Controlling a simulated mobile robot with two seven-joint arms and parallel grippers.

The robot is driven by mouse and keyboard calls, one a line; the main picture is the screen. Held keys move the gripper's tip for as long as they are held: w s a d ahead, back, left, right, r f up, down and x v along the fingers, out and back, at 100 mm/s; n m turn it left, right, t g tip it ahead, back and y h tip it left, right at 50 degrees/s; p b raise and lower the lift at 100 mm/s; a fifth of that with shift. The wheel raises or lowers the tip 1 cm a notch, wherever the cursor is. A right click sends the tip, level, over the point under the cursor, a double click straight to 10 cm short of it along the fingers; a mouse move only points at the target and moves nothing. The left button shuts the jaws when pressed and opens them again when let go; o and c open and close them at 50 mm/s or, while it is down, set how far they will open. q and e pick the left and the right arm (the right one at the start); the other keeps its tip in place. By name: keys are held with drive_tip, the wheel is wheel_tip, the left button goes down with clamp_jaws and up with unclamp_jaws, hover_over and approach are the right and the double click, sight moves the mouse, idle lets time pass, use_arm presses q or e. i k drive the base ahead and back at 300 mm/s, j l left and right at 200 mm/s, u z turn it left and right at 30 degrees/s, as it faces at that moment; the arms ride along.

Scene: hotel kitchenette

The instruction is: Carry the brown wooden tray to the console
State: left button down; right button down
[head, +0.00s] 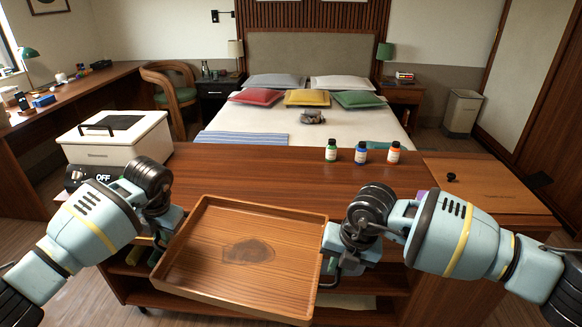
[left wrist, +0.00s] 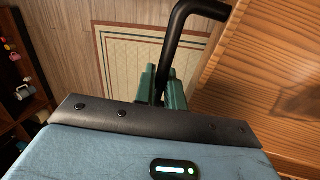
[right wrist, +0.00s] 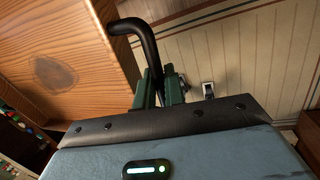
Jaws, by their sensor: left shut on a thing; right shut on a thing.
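The brown wooden tray (head: 200,262) is in front of the wooden counter, held between my two arms. It is empty, with a dark patch on its floor, and sits turned slightly in the head view. My left gripper (head: 163,240) is at its left side; in the left wrist view its green fingers (left wrist: 162,88) are shut on a black tray handle (left wrist: 187,22). My right gripper (head: 335,258) is at its right side; in the right wrist view its fingers (right wrist: 160,88) are shut on the other black handle (right wrist: 137,28). I cannot tell which furniture is the console.
The wooden counter (head: 270,170) has open shelves below. On it stand a white appliance (head: 115,140) at left and three small bottles (head: 361,153) right of centre; its middle is clear. Beyond are a bed (head: 300,120), a long desk (head: 75,100) and a chair (head: 170,90).

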sight(235, 176)
drive_tip(key=i+u, duration=0.15)
drive_tip(key=i, duration=0.55)
drive_tip(key=i+l+u, duration=0.15)
drive_tip(key=i, duration=0.6)
